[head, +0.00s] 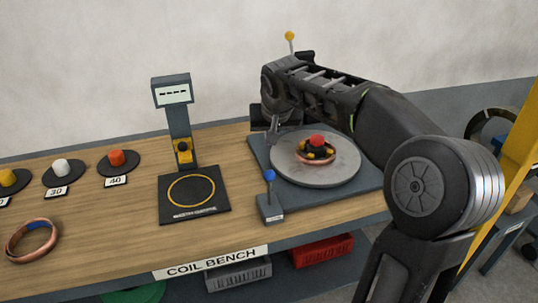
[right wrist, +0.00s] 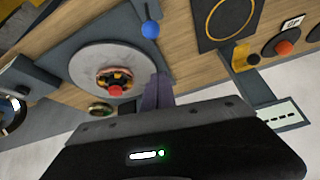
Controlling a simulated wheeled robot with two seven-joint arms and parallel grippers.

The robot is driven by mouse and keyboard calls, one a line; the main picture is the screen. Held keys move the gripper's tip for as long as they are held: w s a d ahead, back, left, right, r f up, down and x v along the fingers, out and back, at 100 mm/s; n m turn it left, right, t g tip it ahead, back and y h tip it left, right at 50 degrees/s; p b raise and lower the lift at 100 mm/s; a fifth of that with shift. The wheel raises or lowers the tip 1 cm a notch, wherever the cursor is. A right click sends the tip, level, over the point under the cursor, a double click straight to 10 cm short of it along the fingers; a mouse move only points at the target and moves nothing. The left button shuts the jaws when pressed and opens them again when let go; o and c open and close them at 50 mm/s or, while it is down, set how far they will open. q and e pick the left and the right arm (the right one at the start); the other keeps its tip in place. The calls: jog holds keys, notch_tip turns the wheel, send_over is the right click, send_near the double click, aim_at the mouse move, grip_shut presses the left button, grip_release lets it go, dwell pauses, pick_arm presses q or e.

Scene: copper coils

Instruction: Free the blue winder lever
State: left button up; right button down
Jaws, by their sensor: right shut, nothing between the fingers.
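The blue winder lever (head: 269,177) is a blue ball on a short stalk, standing on a small grey block at the front left corner of the winder. It also shows in the right wrist view (right wrist: 151,29). My right gripper (head: 272,132) is shut and empty, pointing down behind the lever, near the left edge of the winder's grey round plate (head: 345,170). Its fingers (right wrist: 158,88) are together in the right wrist view, apart from the blue ball. A copper coil (head: 316,157) sits on the plate around a dark hub with a red knob (head: 317,140). My left gripper is out of view.
A gauge post (head: 180,120) with a black pad (head: 195,210) stands left of the winder. Another copper coil (head: 32,240) lies at the front left of the bench. A yellow-topped stalk (head: 289,37) rises behind my right arm. Coloured knobs on black discs line the left.

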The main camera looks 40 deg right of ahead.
aim_at(269, 188)
notch_tip(269, 188, down, 9)
jog(key=w+p, duration=0.1)
jog(key=p, duration=0.1)
dwell(0.6)
jog(key=shift+d+f, duration=0.1)
jog(key=shift+f, duration=0.05)
